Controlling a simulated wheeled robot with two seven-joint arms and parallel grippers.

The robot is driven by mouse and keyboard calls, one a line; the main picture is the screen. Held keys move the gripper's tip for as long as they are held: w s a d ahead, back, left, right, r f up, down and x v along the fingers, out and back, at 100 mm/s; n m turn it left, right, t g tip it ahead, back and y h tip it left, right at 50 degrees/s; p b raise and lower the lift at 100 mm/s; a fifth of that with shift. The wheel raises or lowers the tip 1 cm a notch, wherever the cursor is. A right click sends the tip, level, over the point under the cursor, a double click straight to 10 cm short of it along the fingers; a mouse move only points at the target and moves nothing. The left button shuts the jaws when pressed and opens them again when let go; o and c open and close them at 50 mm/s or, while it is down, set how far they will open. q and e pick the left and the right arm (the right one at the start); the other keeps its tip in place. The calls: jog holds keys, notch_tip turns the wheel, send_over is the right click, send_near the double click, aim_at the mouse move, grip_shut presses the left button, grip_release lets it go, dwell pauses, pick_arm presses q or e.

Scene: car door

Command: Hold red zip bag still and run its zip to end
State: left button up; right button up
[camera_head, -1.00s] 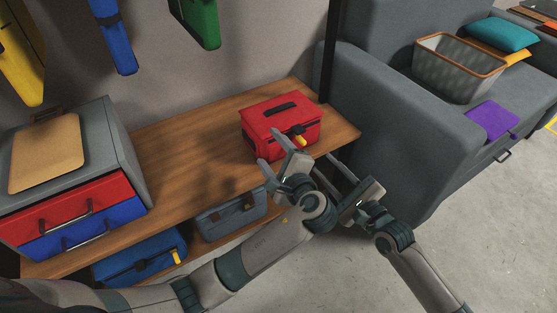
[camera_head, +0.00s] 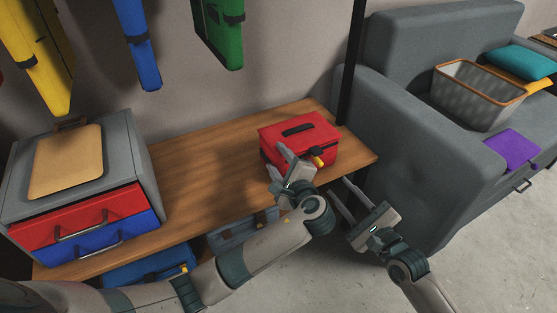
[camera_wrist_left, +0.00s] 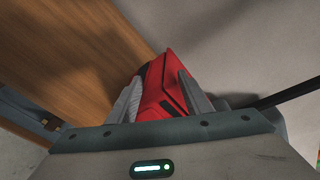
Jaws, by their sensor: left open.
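The red zip bag (camera_head: 300,133) sits upright on the wooden bench top, with a dark handle strip on its lid. Its yellow zip pull (camera_head: 317,161) is on the front side, by a dark tab. My left gripper (camera_head: 274,157) is open at the bag's front left corner. In the left wrist view the red bag (camera_wrist_left: 163,88) shows between and beyond the two spread fingers; contact cannot be told. My right gripper (camera_head: 343,194) is open and empty, in front of the bench edge, below and right of the bag.
A grey cabinet (camera_head: 128,165) with red and blue drawers stands on the bench's left. A grey sofa (camera_head: 420,165) stands close at right, with a black post (camera_head: 352,65) between. Bags hang on the wall. The bench top (camera_head: 205,170) left of the red bag is clear.

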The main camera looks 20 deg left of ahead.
pick_arm(q)
jog(key=c, duration=0.7)
grip_shut()
